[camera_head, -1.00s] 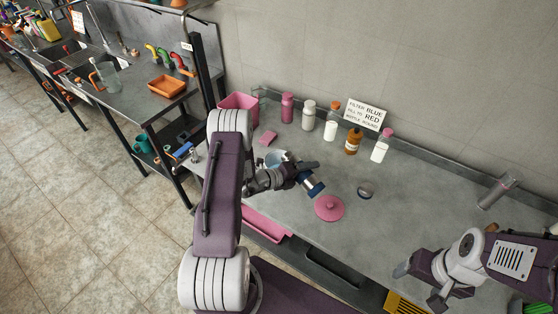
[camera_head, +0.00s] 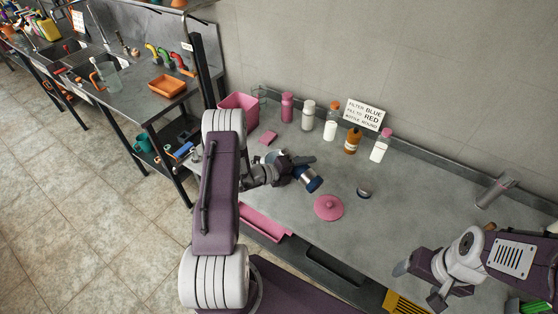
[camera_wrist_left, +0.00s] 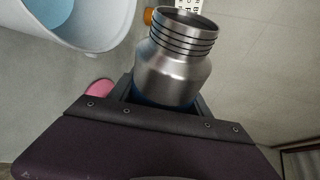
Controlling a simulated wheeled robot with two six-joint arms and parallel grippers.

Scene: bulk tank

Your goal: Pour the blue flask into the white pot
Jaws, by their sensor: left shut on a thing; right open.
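The blue flask (camera_head: 309,179) is in my left gripper (camera_head: 301,172), tilted above the counter. In the left wrist view its bare steel neck (camera_wrist_left: 180,50) is open, with a little blue showing at the jaws. The white pot (camera_wrist_left: 112,38) is at the upper left of the left wrist view, beside the flask mouth and apart from it in the picture, with light blue inside. My right gripper (camera_head: 420,284) is open and empty at the lower right.
A pink lid (camera_head: 328,208) and a small dark round cap (camera_head: 364,192) lie on the counter (camera_head: 400,205). Several bottles, including a brown one (camera_head: 352,142), stand along the wall by a sign (camera_head: 365,114). A pink bin (camera_head: 240,104) is at the back left. The counter's middle right is clear.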

